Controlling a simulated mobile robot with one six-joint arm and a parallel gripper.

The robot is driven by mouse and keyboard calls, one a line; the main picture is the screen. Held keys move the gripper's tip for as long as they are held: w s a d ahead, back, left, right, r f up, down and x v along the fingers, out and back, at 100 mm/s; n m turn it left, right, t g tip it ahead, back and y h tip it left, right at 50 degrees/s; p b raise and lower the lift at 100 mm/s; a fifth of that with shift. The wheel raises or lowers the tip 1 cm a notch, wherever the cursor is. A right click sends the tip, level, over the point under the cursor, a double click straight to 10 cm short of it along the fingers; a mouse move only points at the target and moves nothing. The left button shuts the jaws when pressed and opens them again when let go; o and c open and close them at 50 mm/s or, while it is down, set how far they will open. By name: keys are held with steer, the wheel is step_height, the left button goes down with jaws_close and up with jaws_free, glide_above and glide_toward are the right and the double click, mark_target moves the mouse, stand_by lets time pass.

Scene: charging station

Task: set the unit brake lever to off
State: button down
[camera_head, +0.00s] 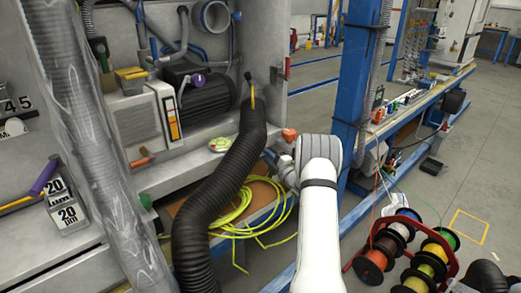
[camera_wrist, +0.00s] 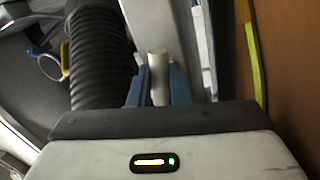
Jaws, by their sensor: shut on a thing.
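In the wrist view, my gripper (camera_wrist: 158,86) has its two blue fingers shut on a grey round-ended metal rod (camera_wrist: 157,58). The rod looks like the unit brake lever, but no label shows. Its lower part is hidden between the fingers and behind the gripper body. In the head view, my white arm reaches toward the lower right side of the machine unit (camera_head: 268,40). The fingers and the rod cannot be made out there. The lever's off position cannot be read in either view.
A thick black corrugated hose (camera_head: 225,185) runs just left of my arm and close by my gripper in the wrist view (camera_wrist: 98,60). Yellow cable (camera_head: 235,222) lies coiled below. A blue post (camera_head: 352,75) and cable reels (camera_head: 405,250) stand to the right.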

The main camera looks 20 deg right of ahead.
steer(key=shift+f+m, duration=0.15)
steer(key=shift+m, duration=0.35)
steer(key=c, duration=1.3)
jaws_free()
steer(key=shift+c, duration=0.2)
